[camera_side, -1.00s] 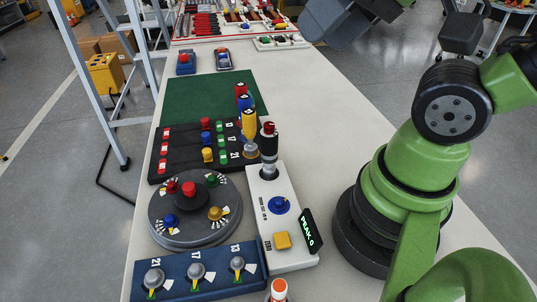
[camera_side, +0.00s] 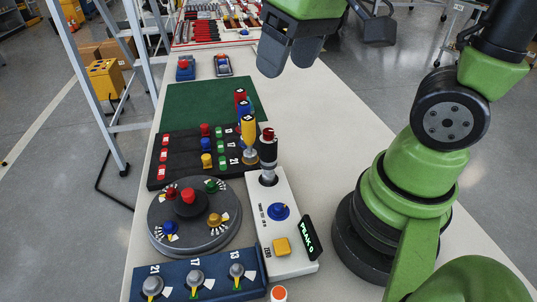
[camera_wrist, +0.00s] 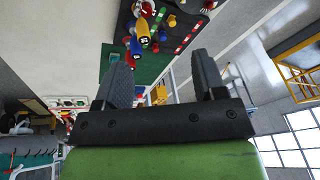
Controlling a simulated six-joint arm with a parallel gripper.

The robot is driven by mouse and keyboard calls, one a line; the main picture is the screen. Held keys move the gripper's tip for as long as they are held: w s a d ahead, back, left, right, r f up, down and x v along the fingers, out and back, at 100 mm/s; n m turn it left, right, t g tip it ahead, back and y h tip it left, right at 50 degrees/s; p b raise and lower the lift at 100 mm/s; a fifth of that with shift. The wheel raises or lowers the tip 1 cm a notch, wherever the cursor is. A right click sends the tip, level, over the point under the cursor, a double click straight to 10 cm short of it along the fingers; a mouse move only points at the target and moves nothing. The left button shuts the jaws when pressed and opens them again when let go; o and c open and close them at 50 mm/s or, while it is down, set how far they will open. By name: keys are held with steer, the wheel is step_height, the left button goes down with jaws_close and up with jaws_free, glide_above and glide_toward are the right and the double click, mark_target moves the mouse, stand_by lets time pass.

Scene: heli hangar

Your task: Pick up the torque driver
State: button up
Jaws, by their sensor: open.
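A black driver with a white band and red top (camera_side: 267,148) stands upright in the white tester (camera_side: 285,262), beside its blue knob and green "PEAK 0" display. Yellow (camera_side: 248,130), blue (camera_side: 243,111) and red (camera_side: 240,96) handled drivers stand in a row at the right end of the black rack (camera_side: 170,175). I cannot tell which one is the torque driver. My gripper (camera_side: 290,64) is open and empty, above the table beyond the drivers and to their right. In the wrist view its fingers (camera_wrist: 162,75) are spread apart, with the coloured drivers (camera_wrist: 138,45) above the left finger.
A green mat (camera_side: 195,105) lies behind the rack. A round grey dial plate (camera_side: 195,240) and a blue three-knob box (camera_side: 200,275) sit in front. Tool trays (camera_side: 220,28) stand at the far end. The table right of the mat is clear.

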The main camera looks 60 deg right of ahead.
mark_target(269, 130)
steer(key=w+f+g, duration=0.1)
steer(key=f, duration=0.1)
steer(key=w+d+f+n+g, duration=0.1)
steer(key=f, duration=0.1)
steer(key=w+f+n+g, duration=0.1)
steer(key=f, duration=0.2)
steer(key=shift+w+d+h, duration=0.25)
steer(key=shift+w+h, duration=0.05)
steer(key=shift+h, duration=0.1)
steer(key=f, duration=1)
steer(key=shift+w+a, duration=0.1)
steer(key=shift+a, duration=0.1)
steer(key=shift+r, duration=0.1)
steer(key=c, duration=1)
